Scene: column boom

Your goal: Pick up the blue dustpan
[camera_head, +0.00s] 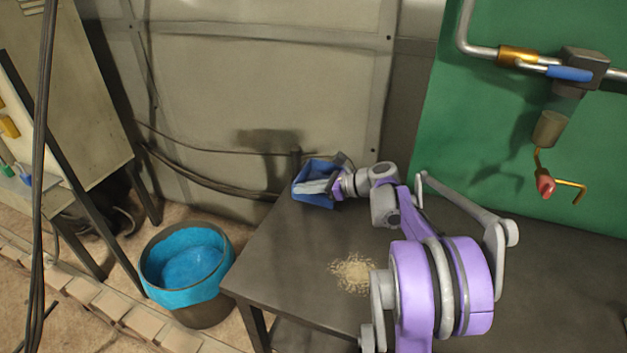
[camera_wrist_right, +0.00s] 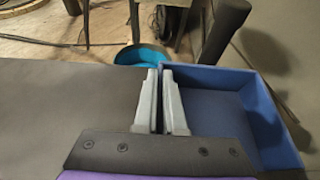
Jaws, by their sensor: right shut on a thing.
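The blue dustpan (camera_head: 306,199) is at the far left corner of the dark table in the head view. In the wrist view the dustpan (camera_wrist_right: 225,120) fills the right side, with its open tray facing the camera. My right gripper (camera_head: 314,187) reaches it from the right. In the wrist view the two grey fingers of my right gripper (camera_wrist_right: 160,98) are close together at the dustpan's left side wall, which is mostly hidden between them. I cannot tell whether the dustpan touches the table. My left gripper is not in view.
A pile of pale crumbs (camera_head: 353,273) lies on the dark table (camera_head: 285,255). A bin with a blue liner (camera_head: 187,262) stands on the floor left of the table. A green panel (camera_head: 470,130) with pipes and a red-handled valve (camera_head: 545,186) rises behind the table at right.

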